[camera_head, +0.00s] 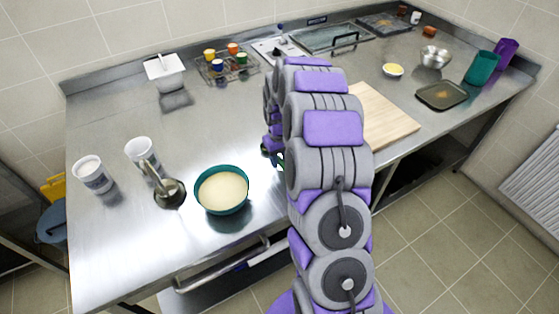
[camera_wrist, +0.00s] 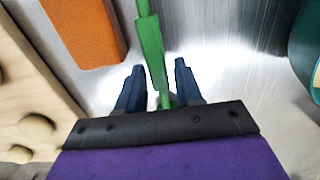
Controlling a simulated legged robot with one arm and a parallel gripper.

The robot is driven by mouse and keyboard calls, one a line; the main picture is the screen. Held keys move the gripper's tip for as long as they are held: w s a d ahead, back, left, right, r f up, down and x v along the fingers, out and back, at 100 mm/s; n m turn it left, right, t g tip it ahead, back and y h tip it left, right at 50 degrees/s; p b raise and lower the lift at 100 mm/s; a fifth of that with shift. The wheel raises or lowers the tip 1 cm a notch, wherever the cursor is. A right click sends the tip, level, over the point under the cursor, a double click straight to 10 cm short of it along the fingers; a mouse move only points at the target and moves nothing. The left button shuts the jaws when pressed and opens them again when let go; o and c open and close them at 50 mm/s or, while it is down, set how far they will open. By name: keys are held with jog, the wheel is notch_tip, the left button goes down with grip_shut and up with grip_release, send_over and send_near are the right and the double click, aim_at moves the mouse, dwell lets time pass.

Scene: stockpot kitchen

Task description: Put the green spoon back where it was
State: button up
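The green spoon (camera_wrist: 151,40) shows in the wrist view as a green handle running from the top edge down between my fingers; its far end is out of view. My gripper (camera_wrist: 159,66) has its two dark blue fingers on either side of the handle, with narrow gaps on both sides, so it looks open around it. In the head view my arm hides most of the gripper, and only a small green bit (camera_head: 280,162) shows beside it above the steel counter.
A wooden board (camera_head: 382,122) lies right of my arm. A teal bowl (camera_head: 221,209) of pale contents, a ladle (camera_head: 168,192) and two white cups stand left. An orange block (camera_wrist: 86,30) lies beside the spoon. The counter's left middle is clear.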

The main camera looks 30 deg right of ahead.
aim_at(280, 160)
notch_tip(280, 160, up, 10)
jog(key=p, duration=0.2)
jog(key=s+a+r, duration=0.7)
jog(key=s, duration=0.1)
jog(key=s+a+r, duration=0.1)
jog(key=s+a, duration=0.2)
jog(key=s, duration=0.7)
jog(key=s+a+r+g, duration=0.1)
jog(key=s+a, duration=0.2)
jog(key=s, duration=0.7)
jog(key=s+a+r, duration=0.2)
jog(key=s+a, duration=0.1)
jog(key=s, duration=0.7)
jog(key=shift+a+g, duration=0.15)
jog(key=shift+g, duration=0.25)
